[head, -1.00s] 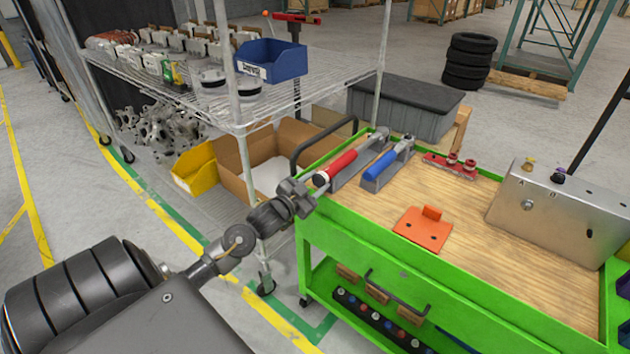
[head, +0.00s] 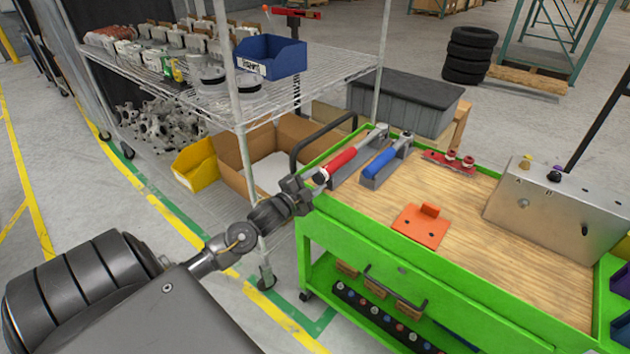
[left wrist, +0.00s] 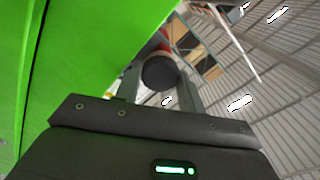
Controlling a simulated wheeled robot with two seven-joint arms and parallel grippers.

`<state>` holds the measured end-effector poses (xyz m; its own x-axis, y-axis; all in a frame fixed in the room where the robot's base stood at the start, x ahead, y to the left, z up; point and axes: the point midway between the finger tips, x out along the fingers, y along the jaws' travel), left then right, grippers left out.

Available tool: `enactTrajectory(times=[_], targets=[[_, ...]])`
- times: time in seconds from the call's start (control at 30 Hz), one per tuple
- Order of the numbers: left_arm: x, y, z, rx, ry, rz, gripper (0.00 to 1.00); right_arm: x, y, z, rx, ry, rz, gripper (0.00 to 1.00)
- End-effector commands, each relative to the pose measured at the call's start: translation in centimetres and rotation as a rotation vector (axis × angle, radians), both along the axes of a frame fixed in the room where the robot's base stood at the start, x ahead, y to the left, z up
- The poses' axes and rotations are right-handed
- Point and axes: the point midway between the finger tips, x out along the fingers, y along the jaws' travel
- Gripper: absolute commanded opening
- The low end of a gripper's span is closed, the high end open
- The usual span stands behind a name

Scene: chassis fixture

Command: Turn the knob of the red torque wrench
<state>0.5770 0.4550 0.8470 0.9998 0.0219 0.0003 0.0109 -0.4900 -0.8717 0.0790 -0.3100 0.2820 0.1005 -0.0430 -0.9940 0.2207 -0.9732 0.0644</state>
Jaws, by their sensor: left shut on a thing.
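The red torque wrench (head: 341,161) lies in a grey holder at the far left corner of the green cart's wooden top. Its handle end with the knob points toward my left gripper (head: 310,184). The gripper is at that end, shut on the knob. In the left wrist view the dark round knob (left wrist: 160,72) sits between the fingers of my left gripper (left wrist: 160,88), with a bit of red behind it. The fingers partly hide the knob in the head view. My right gripper is not in view.
A blue torque wrench (head: 381,163) lies beside the red one. An orange bracket (head: 421,226), red parts (head: 450,160) and a metal control box (head: 560,205) are on the cart. The cart's green rim (head: 375,250) is close to my left gripper. A wire shelf (head: 290,95) stands behind.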

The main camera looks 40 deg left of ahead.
Motion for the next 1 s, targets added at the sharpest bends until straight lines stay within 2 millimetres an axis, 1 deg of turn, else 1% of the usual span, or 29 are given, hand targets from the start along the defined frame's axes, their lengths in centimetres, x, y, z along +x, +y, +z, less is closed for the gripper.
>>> enactTrajectory(times=[0.47, 0.5, 0.63, 1.0], targets=[[-0.01, -0.02, -0.06, 0.011, 0.002, -0.001, 0.17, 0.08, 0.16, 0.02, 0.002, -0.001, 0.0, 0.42], [-0.01, -0.02, -0.06, 0.011, 0.002, -0.001, 0.45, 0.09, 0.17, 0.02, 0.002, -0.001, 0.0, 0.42], [-0.01, -0.03, -0.07, 0.011, 0.002, -0.001, 0.61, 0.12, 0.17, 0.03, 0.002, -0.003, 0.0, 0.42], [-0.07, -0.18, -0.34, 0.01, 0.009, -0.004, 0.61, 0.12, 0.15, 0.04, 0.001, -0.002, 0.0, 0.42]])
